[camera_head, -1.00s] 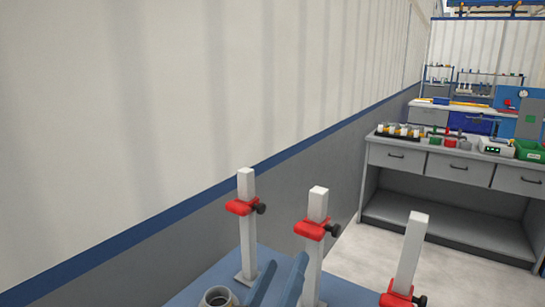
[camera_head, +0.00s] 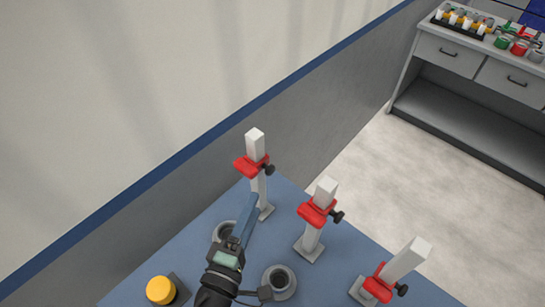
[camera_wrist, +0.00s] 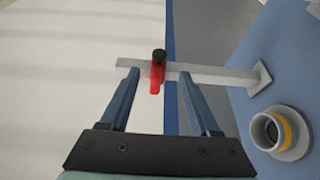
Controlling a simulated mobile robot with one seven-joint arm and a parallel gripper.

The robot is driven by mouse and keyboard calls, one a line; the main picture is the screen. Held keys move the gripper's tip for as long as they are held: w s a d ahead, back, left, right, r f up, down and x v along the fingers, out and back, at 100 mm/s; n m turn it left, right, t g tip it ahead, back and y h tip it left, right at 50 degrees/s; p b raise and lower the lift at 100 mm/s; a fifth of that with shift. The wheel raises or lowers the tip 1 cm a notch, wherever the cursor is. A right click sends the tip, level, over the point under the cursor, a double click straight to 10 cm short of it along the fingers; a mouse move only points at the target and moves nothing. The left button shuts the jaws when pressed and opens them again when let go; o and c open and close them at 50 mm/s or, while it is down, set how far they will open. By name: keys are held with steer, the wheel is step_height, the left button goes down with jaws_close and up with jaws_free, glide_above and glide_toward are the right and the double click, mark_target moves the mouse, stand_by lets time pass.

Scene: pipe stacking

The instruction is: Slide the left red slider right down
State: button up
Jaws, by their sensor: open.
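The left red slider (camera_head: 251,165) is a red clamp with a dark knob, high on a pale square upright post (camera_head: 255,145) at the back corner of the blue table. In the wrist view the red slider (camera_wrist: 157,76) shows between my fingertips, and the post (camera_wrist: 215,73) runs sideways across the picture. My gripper (camera_head: 252,200) is open, its blue fingers pointing at that post. In the wrist view my open gripper (camera_wrist: 159,75) has one finger towards the post's top and one towards its base. I cannot tell whether either finger touches.
Two more posts carry a red slider (camera_head: 317,211) at the middle and a lower red slider (camera_head: 378,288) at the right. Ring-shaped holders (camera_head: 279,280) and a yellow round piece (camera_head: 160,290) are on the blue table (camera_head: 210,225). A wall (camera_head: 150,100) stands close behind.

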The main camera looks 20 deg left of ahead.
mark_target(268, 174)
steer(key=w+p, duration=0.1)
steer(key=w, duration=1)
steer(key=shift+w+a+p, duration=0.15)
steer(key=shift+a+p, duration=0.05)
steer(key=shift+p, duration=0.2)
jaws_close()
stand_by(0.8)
